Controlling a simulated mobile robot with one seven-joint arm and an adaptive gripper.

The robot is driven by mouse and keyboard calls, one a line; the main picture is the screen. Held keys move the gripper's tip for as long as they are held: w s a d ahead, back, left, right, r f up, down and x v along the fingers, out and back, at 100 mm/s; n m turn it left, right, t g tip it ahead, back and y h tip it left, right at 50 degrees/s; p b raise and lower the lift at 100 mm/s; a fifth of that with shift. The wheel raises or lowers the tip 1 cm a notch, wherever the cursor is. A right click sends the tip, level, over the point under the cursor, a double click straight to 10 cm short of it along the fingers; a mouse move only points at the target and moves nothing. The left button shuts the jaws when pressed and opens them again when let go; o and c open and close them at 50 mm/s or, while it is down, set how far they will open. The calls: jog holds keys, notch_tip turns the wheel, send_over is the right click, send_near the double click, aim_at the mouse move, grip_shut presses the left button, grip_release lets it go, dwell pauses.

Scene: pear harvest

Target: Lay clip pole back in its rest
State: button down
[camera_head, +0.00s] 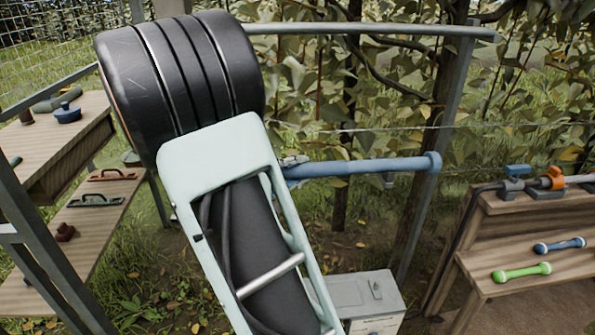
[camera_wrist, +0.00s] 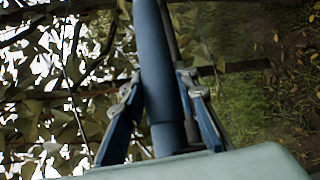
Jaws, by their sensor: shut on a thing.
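The clip pole, a blue tube (camera_head: 365,167), sticks out to the right from behind my arm in the head view, nearly level, with a wider collar at its far end and a small grey part hanging below. My gripper (camera_head: 293,163) is mostly hidden behind my pale arm link. In the wrist view the blue pole (camera_wrist: 156,65) runs up between the two fingers of my gripper (camera_wrist: 158,88), which are shut on it. I cannot surely pick out the pole's rest in either view.
A grey box (camera_head: 365,292) stands below. Wooden shelves (camera_head: 85,200) are at left. Foliage and a metal post (camera_head: 440,150) stand behind.

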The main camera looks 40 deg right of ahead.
jog(key=c, duration=1.5)
grip_release()
jog(key=shift+o, duration=0.2)
